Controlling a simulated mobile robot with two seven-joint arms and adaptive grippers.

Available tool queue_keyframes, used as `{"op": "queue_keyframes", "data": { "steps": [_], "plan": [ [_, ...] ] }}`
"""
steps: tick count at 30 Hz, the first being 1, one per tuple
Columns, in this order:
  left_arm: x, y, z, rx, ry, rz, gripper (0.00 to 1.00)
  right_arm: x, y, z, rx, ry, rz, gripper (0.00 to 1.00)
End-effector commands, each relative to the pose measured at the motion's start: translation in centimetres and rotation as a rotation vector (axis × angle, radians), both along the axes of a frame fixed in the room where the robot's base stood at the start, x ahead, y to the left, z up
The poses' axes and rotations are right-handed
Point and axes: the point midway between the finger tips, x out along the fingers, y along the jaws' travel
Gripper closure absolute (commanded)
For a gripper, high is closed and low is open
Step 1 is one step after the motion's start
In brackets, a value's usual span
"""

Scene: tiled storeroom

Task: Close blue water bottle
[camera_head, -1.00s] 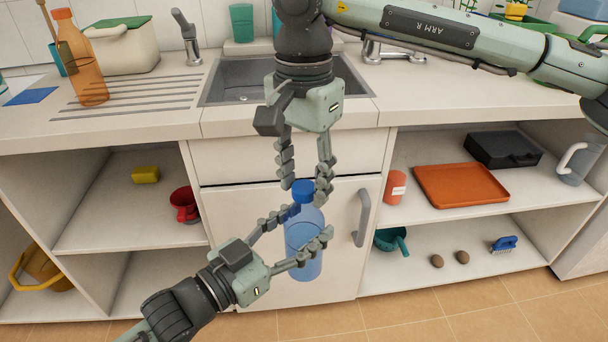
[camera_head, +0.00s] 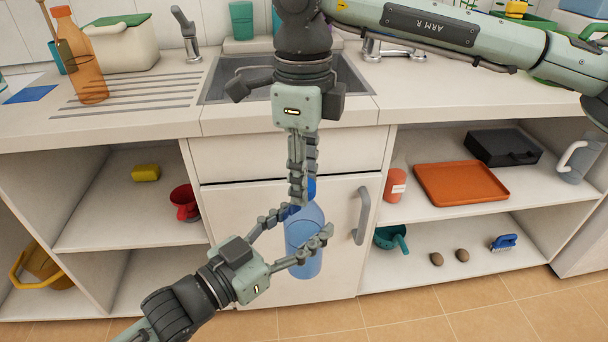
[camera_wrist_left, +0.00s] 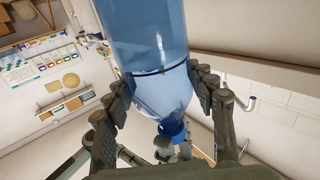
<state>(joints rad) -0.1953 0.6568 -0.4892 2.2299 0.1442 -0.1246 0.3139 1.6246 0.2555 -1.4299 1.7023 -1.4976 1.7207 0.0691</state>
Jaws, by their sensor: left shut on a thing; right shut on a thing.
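The blue water bottle (camera_head: 306,267) is upright in front of the white cabinet door, held clear of the counter. My left gripper (camera_head: 309,222) is shut around its upper body; the fingers also show on both sides of the bottle (camera_wrist_left: 145,35) in the left wrist view. The darker blue cap (camera_head: 311,188) is at the bottle's neck, partly hidden by fingers. My right gripper (camera_head: 303,192) comes from above, turned edge-on, and is shut on the cap. In the left wrist view the cap (camera_wrist_left: 172,128) is at the neck; whether it is fully seated I cannot tell.
The counter with the sink (camera_head: 350,80) lies behind the arms. A door handle (camera_head: 362,215) is just right of the bottle. Open shelves hold a red mug (camera_head: 184,204), an orange tray (camera_head: 462,184) and a teal pan (camera_head: 389,239).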

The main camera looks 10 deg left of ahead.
Motion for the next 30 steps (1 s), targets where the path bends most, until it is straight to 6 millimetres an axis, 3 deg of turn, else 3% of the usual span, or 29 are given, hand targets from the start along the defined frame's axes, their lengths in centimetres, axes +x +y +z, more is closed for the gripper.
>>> {"op": "queue_keyframes", "data": {
  "steps": [2, 6, 7, 12, 23, 30],
  "plan": [
    [0.0, 0.0, 0.1, -0.001, -0.003, -0.001, 1.0, 0.0, 0.0, 0.0, 0.0, 0.0, -0.094, 1.0],
    [0.0, 0.0, 0.1, -0.001, -0.003, -0.001, 1.0, 0.0, 0.0, 0.0, 0.001, -0.001, -0.084, 1.0],
    [0.0, 0.0, 0.1, -0.001, -0.003, -0.001, 1.0, 0.0, 0.0, 0.0, 0.001, 0.0, -0.083, 0.68],
    [0.0, 0.0, 0.2, -0.001, -0.003, -0.001, 1.0, 0.0, 0.0, 0.0, 0.001, 0.0, -0.082, 0.47],
    [0.0, 0.0, 0.2, -0.001, -0.003, -0.001, 1.0, 0.0, 0.0, 0.5, 0.001, -0.001, -0.081, 0.47],
    [0.0, 0.0, 0.2, -0.001, -0.003, -0.001, 1.0, 0.1, 0.1, 4.5, 0.002, -0.005, -0.082, 0.47]
  ]
}}
